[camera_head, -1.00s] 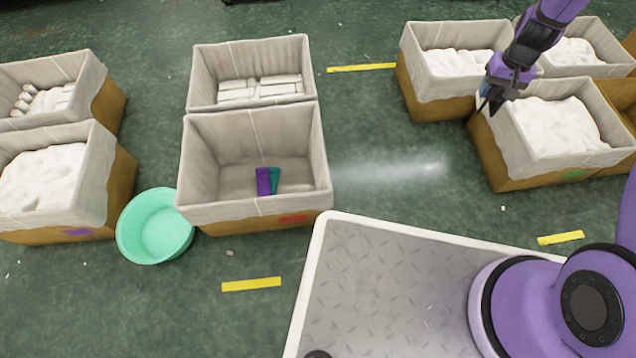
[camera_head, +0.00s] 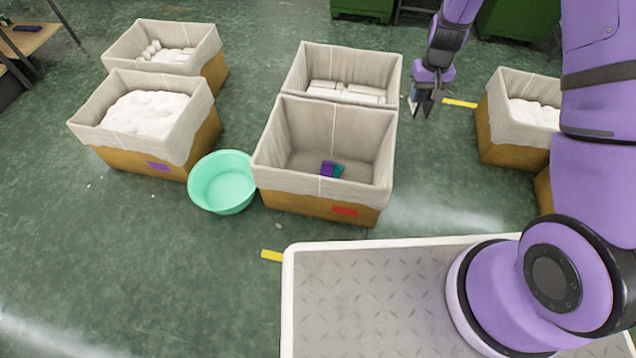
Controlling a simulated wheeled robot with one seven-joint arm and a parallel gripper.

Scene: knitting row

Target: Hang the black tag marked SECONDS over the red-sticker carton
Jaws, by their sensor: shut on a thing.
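The red-sticker carton (camera_head: 315,203) stands at the middle, with a pale liner folded over its rim and a red sticker (camera_head: 344,211) low on its front. A purple piece (camera_head: 327,169) and a teal piece (camera_head: 338,171) lie on its floor inside. My gripper (camera_head: 423,108) points down over the floor, right of the carton's far end and apart from it. It is shut on a small dark thing, which I take for the black tag. The tag blends with the dark fingers, and no lettering can be read.
A second lined carton (camera_head: 393,80) with white packs adjoins the far side. A mint basin (camera_head: 223,183) stands left of the red-sticker carton. A purple-sticker carton (camera_head: 140,163) is further left; another carton (camera_head: 508,148) is at right. Green floor is open between the middle and right cartons.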

